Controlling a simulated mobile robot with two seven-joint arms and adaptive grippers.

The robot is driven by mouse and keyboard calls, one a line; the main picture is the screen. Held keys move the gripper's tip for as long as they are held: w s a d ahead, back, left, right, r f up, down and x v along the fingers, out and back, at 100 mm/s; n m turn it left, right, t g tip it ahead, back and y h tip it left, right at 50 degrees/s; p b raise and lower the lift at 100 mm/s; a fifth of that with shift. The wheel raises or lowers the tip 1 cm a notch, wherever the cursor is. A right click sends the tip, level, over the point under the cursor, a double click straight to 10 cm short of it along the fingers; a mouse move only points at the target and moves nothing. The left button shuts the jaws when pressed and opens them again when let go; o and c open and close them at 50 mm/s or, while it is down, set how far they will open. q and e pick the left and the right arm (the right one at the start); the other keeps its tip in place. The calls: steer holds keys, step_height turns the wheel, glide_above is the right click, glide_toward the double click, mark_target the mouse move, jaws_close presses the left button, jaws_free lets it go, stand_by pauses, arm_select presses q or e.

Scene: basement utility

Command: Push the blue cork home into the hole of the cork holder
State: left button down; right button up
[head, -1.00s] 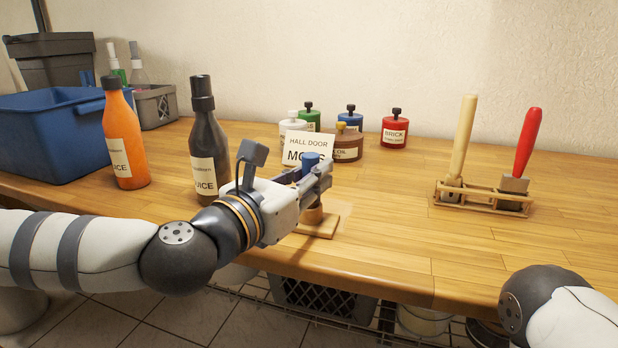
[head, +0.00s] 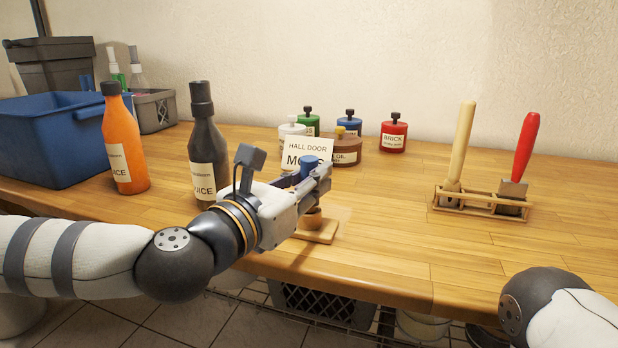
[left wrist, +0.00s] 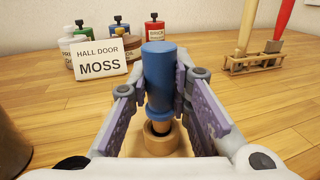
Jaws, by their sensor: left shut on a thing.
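My left gripper (head: 314,176) is shut on the blue cork (head: 309,164) and holds it upright. The cork holder (head: 318,232) is a wooden block on a flat base near the table's front edge. In the left wrist view the cork holder (left wrist: 160,141) shows as a round collar at the cork's lower end. I cannot tell how deep the tip is in the hole. My right gripper is not in view.
A sign reading HALL DOOR MOSS (head: 307,153) stands behind the gripper, with several small paint jars behind it. A dark bottle (head: 207,150) and an orange bottle (head: 123,145) stand left. The table between is clear.

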arm_select(q)
steer(key=shift+s+a+f+b, duration=0.15)
steer(key=shift+f+b, duration=0.25)
steer(key=shift+f, duration=0.45)
steer(key=shift+s+f+b, duration=0.15)
steer(key=shift+f+b, duration=0.2)
steer(key=shift+f, duration=0.45)
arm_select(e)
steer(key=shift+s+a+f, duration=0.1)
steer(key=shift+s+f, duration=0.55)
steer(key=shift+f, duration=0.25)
arm_select(q)
steer(key=shift+f, duration=0.1)
steer(key=shift+w+r+p, duration=0.15)
steer(key=shift+r+p, duration=0.2)
steer(key=shift+r, duration=0.35)
steer(key=shift+w+r+p, duration=0.15)
steer(key=shift+r+p, duration=0.15)
steer(key=shift+r, duration=0.4)
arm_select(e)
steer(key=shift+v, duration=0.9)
arm_select(q)
steer(key=shift+r, duration=0.35)
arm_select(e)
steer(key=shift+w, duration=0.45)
